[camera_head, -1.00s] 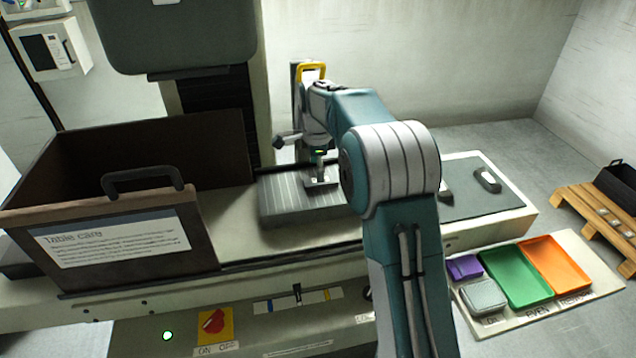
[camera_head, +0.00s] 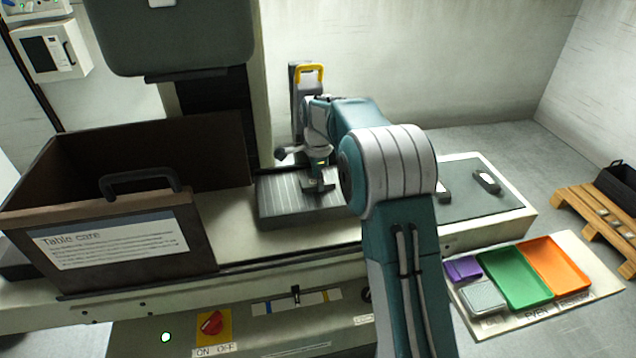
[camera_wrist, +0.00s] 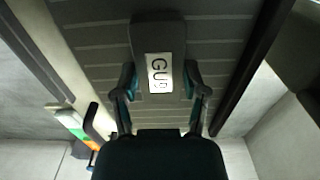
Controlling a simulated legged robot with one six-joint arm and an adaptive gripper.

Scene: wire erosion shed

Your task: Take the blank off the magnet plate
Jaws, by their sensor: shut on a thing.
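The magnet plate (camera_head: 283,204) is a dark, ribbed slab on the machine bed; its ribs also show in the wrist view (camera_wrist: 95,42). The blank (camera_wrist: 158,30) is a grey piece with a white face marked with letters, lying against the plate. My gripper (camera_head: 321,187) is over the plate's right part in the head view. In the wrist view my gripper (camera_wrist: 160,92) has one finger on each side of the blank and is shut on it. I cannot tell whether the blank touches the plate. My arm hides the plate's right end.
A big dark bin labelled "Table care" (camera_head: 110,245) stands left of the plate. A red ON/OFF switch (camera_head: 211,322) is on the front panel. Green (camera_head: 515,278) and orange (camera_head: 553,266) trays lie at right. A post with a yellow handle (camera_head: 310,73) stands behind the plate.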

